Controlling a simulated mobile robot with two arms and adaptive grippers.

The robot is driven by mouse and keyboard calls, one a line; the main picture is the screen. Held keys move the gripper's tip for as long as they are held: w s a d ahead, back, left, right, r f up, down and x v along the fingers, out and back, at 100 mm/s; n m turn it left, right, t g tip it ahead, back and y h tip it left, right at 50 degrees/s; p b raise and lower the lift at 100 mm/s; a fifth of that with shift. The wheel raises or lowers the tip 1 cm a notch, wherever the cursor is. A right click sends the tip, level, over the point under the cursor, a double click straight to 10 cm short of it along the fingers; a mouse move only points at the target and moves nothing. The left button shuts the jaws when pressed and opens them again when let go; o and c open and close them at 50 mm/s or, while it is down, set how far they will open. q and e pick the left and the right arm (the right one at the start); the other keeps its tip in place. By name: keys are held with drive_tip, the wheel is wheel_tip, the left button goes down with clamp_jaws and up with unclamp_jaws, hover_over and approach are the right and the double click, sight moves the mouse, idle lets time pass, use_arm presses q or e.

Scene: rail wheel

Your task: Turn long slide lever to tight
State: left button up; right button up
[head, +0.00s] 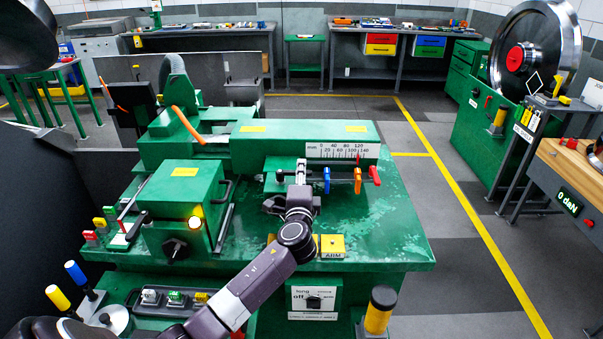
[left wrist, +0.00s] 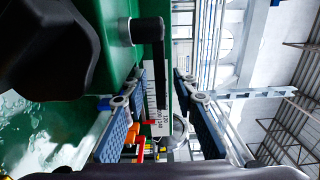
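The green machine (head: 380,225) stands in front of me. Under its numbered scale (head: 340,151) are a blue lever (head: 326,180), an orange lever (head: 357,181) and a red lever (head: 375,175). I cannot tell which control is the long slide lever. My left gripper (head: 300,168) is in front of the machine's face, left of the blue lever. In the left wrist view its blue-padded fingers (left wrist: 163,125) are apart and open. A black bar lever (left wrist: 159,65) extends toward the gap between them. I see no contact. The right gripper is not in view.
A dark rounded part (left wrist: 45,45) fills the upper left of the left wrist view. A yellow label block (head: 332,245) and a yellow-black post (head: 379,309) are near the machine's front. The floor right of the machine, around the yellow line (head: 470,220), is clear.

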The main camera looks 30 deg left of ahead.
use_arm(q)
clamp_jaws()
idle(0.3)
drive_tip(key=shift+s+m+t+h+p, duration=0.3)
drive_tip(key=shift+m+h+p, duration=0.05)
drive_tip(key=shift+m+h, duration=0.15)
drive_tip(key=m+h, duration=0.1)
drive_tip(key=s+m+t+h, duration=0.1)
drive_tip(key=h, duration=0.1)
drive_tip(key=shift+d+p, duration=0.35)
